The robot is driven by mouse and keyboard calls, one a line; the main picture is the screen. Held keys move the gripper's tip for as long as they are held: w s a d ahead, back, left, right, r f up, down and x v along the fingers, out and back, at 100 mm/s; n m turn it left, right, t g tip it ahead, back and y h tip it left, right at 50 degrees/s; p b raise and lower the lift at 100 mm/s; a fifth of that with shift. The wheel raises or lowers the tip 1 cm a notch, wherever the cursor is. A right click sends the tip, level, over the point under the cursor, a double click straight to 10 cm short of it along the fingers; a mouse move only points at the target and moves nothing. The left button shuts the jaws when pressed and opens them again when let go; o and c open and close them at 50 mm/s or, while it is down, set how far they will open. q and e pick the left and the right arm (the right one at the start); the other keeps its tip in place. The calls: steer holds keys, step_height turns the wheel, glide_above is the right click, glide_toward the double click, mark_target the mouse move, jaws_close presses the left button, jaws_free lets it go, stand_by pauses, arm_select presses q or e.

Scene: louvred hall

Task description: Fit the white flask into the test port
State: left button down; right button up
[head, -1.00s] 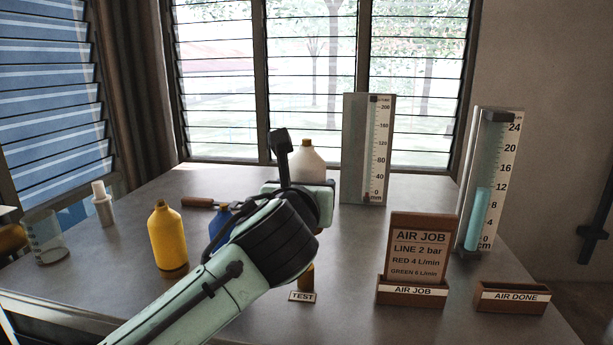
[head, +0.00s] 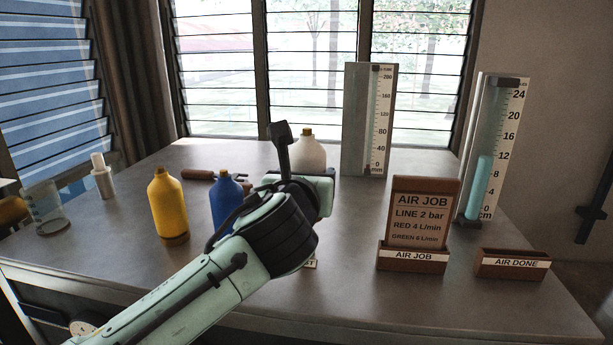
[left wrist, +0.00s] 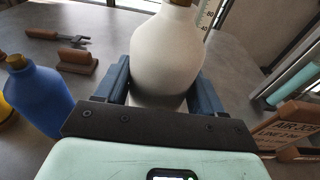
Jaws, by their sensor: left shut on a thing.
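The white flask (head: 308,153) has a brass-coloured cap and stands upright in the head view, partly behind my left gripper. In the left wrist view the white flask (left wrist: 166,52) sits between the blue fingers of my left gripper (left wrist: 160,92), which is shut on its body. Its base is hidden, so I cannot tell whether it touches the table. The test port is hidden behind my left arm in the head view; only the edge of its TEST label (head: 311,263) shows. My right gripper is in neither view.
A yellow flask (head: 168,207) and a blue flask (head: 226,200) stand left of my arm. A beaker (head: 44,208) and white bottle (head: 102,178) are at far left. The AIR JOB card holder (head: 413,258), AIR DONE holder (head: 512,264) and two gauges (head: 366,120) (head: 490,150) stand right.

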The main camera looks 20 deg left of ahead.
arm_select(q)
steer(key=shift+s, duration=0.2)
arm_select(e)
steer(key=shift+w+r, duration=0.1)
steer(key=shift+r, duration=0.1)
arm_select(q)
steer(key=shift+f, duration=0.1)
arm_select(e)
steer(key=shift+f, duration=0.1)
arm_select(q)
steer(key=shift+f+b, duration=0.65)
steer(key=shift+f, duration=0.7)
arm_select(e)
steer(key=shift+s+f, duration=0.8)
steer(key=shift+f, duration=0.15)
arm_select(q)
steer(key=shift+c, duration=0.2)
jaws_free()
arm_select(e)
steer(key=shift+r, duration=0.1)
